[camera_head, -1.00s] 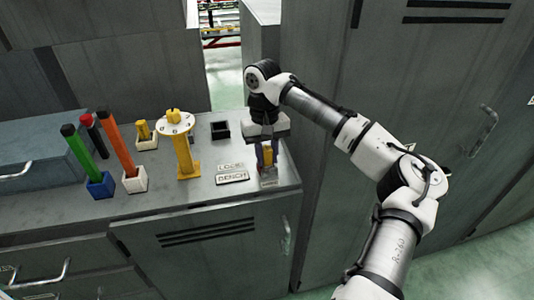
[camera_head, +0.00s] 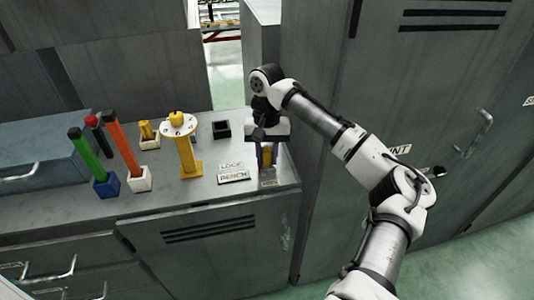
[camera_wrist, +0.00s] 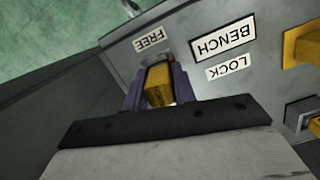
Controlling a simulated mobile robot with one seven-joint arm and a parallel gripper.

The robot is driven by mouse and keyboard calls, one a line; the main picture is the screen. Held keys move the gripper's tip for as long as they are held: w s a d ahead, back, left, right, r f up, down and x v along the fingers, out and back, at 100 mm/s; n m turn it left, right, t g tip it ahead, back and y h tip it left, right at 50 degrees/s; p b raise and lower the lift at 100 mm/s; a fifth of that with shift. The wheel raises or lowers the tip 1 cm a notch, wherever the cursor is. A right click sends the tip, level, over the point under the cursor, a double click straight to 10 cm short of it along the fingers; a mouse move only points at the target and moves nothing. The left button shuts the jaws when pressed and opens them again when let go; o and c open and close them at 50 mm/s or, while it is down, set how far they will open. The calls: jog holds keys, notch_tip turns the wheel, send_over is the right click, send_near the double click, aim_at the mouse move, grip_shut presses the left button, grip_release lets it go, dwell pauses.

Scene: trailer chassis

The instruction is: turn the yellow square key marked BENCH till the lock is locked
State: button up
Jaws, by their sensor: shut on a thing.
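The yellow square key (camera_wrist: 158,88) is between the purple fingers of my gripper (camera_wrist: 160,90) in the wrist view, and my gripper is shut on it. In the head view the key (camera_head: 266,157) shows as a small yellow patch between the fingers of my gripper (camera_head: 267,156), near the counter's right end. The BENCH label (camera_wrist: 223,37) and LOCK label (camera_wrist: 229,67) lie to one side of the key, and the FREE label (camera_wrist: 152,40) is close by it. The lock under the key is mostly hidden by the fingers, so its state cannot be told.
A yellow post with a round white dial (camera_head: 179,126) stands left of the labels. A small black open box (camera_head: 221,130) is behind. Green (camera_head: 85,155) and orange (camera_head: 119,145) sticks stand in holders farther left. A tall grey cabinet (camera_head: 330,60) rises close on the right.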

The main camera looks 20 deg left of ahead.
jog(key=o, duration=1.1)
jog(key=shift+r, duration=0.1)
